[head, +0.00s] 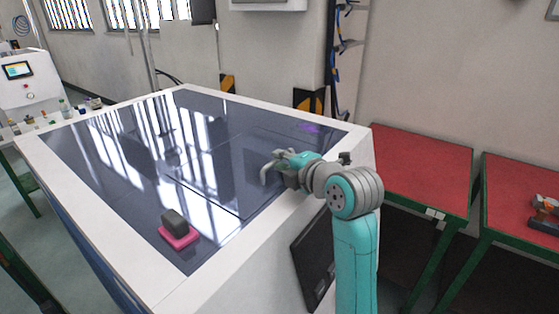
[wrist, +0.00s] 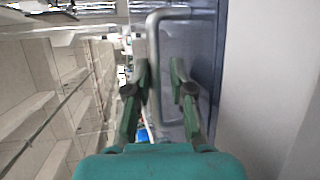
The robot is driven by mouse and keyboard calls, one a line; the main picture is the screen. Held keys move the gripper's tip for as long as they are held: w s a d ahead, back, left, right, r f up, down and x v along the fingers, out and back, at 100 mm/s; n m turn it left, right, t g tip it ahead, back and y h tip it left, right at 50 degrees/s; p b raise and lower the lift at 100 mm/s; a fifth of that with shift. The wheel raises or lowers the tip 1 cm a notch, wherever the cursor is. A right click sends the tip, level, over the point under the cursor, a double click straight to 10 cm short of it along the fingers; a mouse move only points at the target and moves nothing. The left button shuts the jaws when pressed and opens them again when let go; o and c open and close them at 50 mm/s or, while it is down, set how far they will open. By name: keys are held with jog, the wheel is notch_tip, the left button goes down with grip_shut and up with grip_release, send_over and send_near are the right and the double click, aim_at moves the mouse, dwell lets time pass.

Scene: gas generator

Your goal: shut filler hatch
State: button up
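A grey bar handle (wrist: 154,62) stands on a dark blue-grey panel (wrist: 200,45) in the wrist view. I take this panel to be the filler hatch, but its edges and how far it stands open are unclear. My gripper (wrist: 160,70) is open, with its green fingers on either side of the handle's long bar. Contact with the bar cannot be made out. In the head view my gripper (head: 268,160) is at the right part of the generator's dark glossy top (head: 130,185), beside the pale curved handle (head: 266,175).
A dark grey block on a pink base (head: 180,238) sits on the generator's near end. Red-topped tables (head: 425,165) stand to the right. A bench with a control box (head: 25,90) is at the far left. Most of the glossy top is clear.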

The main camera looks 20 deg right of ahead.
jog(key=v, duration=1)
jog(key=shift+s, duration=0.3)
